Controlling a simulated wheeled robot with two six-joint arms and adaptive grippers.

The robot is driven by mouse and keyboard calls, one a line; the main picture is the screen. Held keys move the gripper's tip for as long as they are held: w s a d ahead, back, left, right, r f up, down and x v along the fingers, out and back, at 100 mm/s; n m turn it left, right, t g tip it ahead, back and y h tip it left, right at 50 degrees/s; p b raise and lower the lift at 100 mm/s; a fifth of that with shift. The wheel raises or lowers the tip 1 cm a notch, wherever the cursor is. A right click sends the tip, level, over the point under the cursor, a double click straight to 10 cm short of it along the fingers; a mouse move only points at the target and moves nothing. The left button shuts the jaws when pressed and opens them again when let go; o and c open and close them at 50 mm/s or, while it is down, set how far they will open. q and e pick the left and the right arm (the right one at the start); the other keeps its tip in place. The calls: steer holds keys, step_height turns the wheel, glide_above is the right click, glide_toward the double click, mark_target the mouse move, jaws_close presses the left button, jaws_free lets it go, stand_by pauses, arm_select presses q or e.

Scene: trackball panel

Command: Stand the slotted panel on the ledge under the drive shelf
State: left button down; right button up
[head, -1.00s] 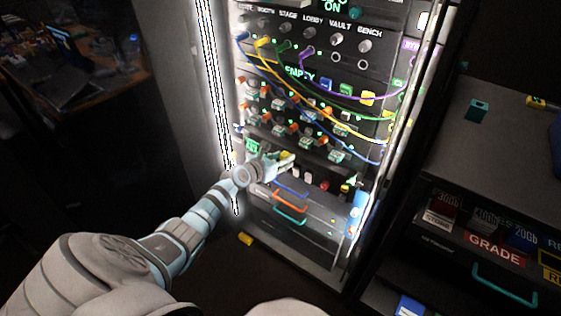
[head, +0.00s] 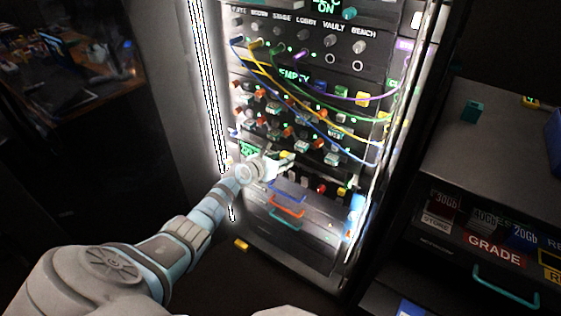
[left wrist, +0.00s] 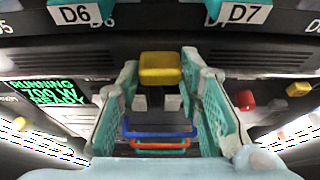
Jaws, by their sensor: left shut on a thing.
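My left gripper (head: 281,160) reaches into the lit rack from the left, just below the lowest row of drives. In the left wrist view its teal-padded fingers (left wrist: 160,85) are shut on a yellow block (left wrist: 160,66), which sits between the fingertips. The drive shelf (head: 298,145) is above the gripper; labels D6 (left wrist: 74,14) and D7 (left wrist: 240,13) show on its front. I cannot pick out the slotted panel for certain, nor whether the yellow block belongs to it. The ledge under the shelf is mostly hidden by my gripper. My right gripper is not in view.
Blue, orange and teal handles (head: 286,212) stick out below the gripper. Small red and yellow knobs (head: 321,188) stand to its right. Coloured cables (head: 310,105) hang across the rack above. A side bench (head: 490,150) stands right; a yellow block (head: 240,244) lies by the rack's foot.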

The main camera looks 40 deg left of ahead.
arm_select(q)
steer(key=shift+w+b, duration=0.4)
steer(key=shift+w, duration=0.15)
steer(key=c, duration=1.1)
jaws_free()
steer(key=shift+o, duration=0.2)
steer(key=shift+s+r, duration=0.2)
steer(key=shift+s, duration=0.3)
steer(key=v, duration=0.6)
steer(key=shift+s+r, duration=0.15)
steer(key=shift+r, duration=0.05)
